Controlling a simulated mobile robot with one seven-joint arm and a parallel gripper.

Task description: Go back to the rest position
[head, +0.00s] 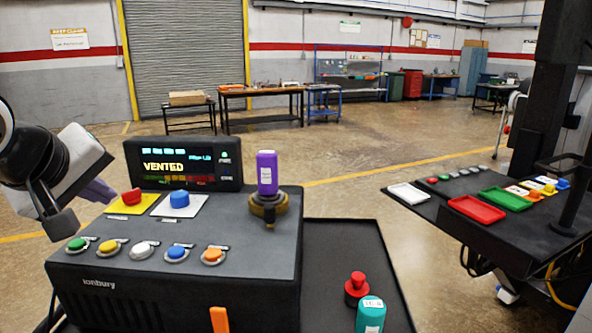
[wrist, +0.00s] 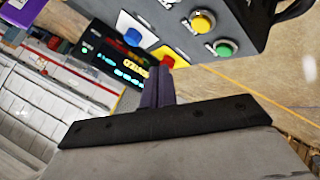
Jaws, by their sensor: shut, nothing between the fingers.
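My gripper (head: 104,192) is at the left in the head view, beside the control box and left of its display. In the wrist view my gripper (wrist: 158,74) has its two dark purple fingers together with nothing between them. The control box (head: 200,285) is dark, with a row of coloured buttons along its front. The display (head: 183,163) reads "VENTED". A red button (head: 131,197) on a yellow plate and a blue button (head: 179,199) on a white plate sit behind the row. A purple-handled lever (head: 267,173) stands upright at the right of the box.
A black tray (head: 335,240) right of the box bears a red knob (head: 357,284) and a teal cylinder (head: 371,313). A second dark table (head: 475,215) at the right holds white, red and green trays. Open floor lies behind, before the workbenches.

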